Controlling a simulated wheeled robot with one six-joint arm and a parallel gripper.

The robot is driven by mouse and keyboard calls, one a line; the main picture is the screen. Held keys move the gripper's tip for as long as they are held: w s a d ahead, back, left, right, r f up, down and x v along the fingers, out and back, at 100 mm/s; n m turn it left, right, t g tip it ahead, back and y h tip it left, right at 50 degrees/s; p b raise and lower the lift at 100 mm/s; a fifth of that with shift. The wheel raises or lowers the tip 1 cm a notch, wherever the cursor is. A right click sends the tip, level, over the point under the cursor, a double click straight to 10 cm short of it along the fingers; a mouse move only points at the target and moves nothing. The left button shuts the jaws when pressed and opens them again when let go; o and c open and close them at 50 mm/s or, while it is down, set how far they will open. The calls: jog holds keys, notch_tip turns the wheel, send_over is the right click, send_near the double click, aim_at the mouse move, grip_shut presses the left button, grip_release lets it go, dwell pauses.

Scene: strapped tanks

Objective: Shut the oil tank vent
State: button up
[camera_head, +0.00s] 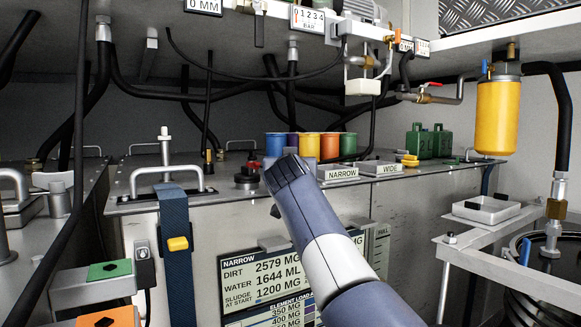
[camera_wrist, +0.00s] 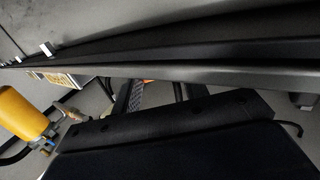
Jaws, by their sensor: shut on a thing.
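My arm reaches up from the bottom of the head view, and my gripper (camera_head: 287,172) is at its dark end, over the front edge of the grey tank (camera_head: 192,240). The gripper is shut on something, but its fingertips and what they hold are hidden. A red and black fitting (camera_head: 247,174) stands on the tank top just left of the gripper; I cannot tell whether they touch. A white T-shaped fitting (camera_head: 165,146) stands further left. I cannot tell which fitting is the oil tank vent. A dark block fills the lower wrist view.
Several coloured cups (camera_head: 308,146) stand behind the gripper. NARROW (camera_head: 341,173) and WIDE (camera_head: 381,168) trays are to its right. A yellow canister (camera_head: 497,115) hangs at the right and also shows in the wrist view (camera_wrist: 22,113). Black hoses and pipes hang overhead. A blue strap (camera_head: 176,250) crosses the tank front.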

dwell(0.3)
jog(key=o, duration=1)
jog(key=shift+s, duration=0.15)
jog(key=s+b, duration=0.1)
jog(key=s, duration=0.2)
jog(key=s+b, duration=0.1)
jog(key=s, duration=0.3)
jog(key=s+b, duration=0.1)
jog(key=s, duration=0.2)
jog(key=shift+s+d, duration=0.3)
jog(key=shift+s, duration=0.1)
